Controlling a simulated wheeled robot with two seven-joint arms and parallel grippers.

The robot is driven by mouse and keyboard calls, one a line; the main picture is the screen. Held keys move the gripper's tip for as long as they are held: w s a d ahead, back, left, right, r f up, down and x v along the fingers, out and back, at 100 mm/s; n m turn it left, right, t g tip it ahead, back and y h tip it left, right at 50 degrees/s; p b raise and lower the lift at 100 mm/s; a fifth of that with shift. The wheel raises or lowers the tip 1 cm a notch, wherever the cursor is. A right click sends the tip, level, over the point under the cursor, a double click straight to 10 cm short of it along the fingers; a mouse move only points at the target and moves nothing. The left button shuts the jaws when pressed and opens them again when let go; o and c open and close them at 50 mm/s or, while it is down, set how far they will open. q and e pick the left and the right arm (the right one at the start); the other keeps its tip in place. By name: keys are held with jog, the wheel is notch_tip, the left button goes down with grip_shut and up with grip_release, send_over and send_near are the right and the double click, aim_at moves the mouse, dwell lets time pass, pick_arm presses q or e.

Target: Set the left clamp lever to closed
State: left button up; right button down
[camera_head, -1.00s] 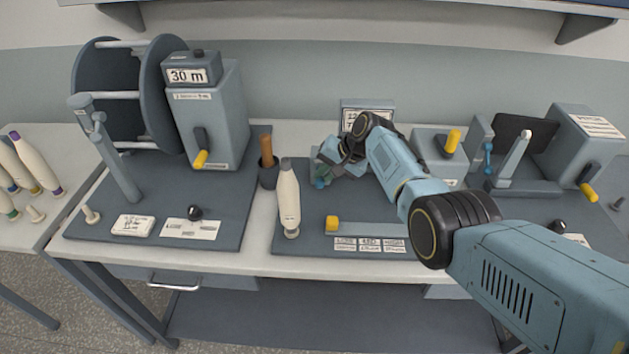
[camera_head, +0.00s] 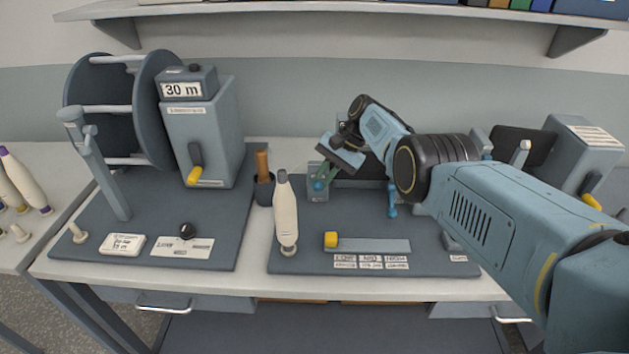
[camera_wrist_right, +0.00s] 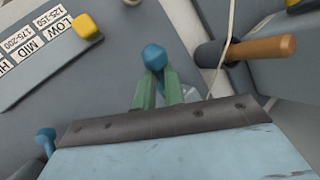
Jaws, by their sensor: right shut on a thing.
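The left clamp lever's blue knob (camera_head: 319,185) is at the left end of the centre fixture, beside a small grey block (camera_head: 318,168). My right gripper (camera_head: 324,178) reaches it from above and right. In the right wrist view, the green fingers of my right gripper (camera_wrist_right: 157,82) are shut on the lever's blue knob (camera_wrist_right: 154,57). The rest of the lever is mostly hidden by the fingers. A second blue-knobbed lever (camera_head: 392,200), to the right, points down; its knob also shows in the wrist view (camera_wrist_right: 45,136). My left gripper is not in view.
A cream bobbin (camera_head: 285,215) stands close in front of the left clamp. A cup with a wooden-handled tool (camera_head: 264,185) is to its left. A yellow slider knob (camera_head: 331,240) sits in front. A winder with a reel (camera_head: 118,110) stands at the left.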

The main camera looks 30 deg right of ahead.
dwell(0.3)
jog(key=c, duration=1.5)
grip_release()
jog(key=v, duration=1.3)
jog(key=shift+r, duration=0.15)
jog(key=shift+w, duration=0.1)
